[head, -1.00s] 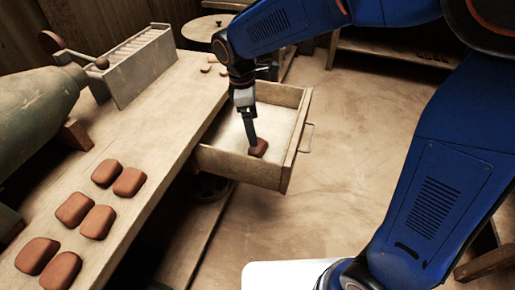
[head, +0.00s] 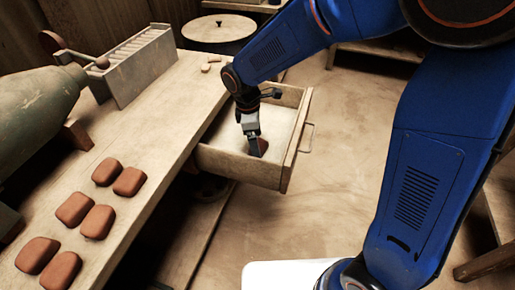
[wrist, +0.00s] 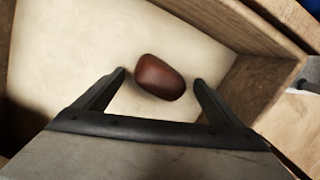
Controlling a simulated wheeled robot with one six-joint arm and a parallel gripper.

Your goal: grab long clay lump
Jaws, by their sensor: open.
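A dark reddish-brown, rounded oblong clay lump (wrist: 160,77) lies on the pale floor of the open drawer. In the head view only part of this lump (head: 262,147) shows beside my fingers. My gripper (wrist: 160,80) is open, its two fingertips on either side of the lump with gaps between. In the head view my gripper (head: 254,146) points down into the drawer (head: 240,167) near its front corner. I cannot tell whether the fingertips touch the drawer floor.
Several brown clay lumps (head: 98,221) lie on the wooden bench (head: 150,130) at left. A slotted grey box (head: 140,65) and a green cylinder (head: 38,115) stand there too. The drawer's wooden walls rise close around my gripper. The floor to the right is open.

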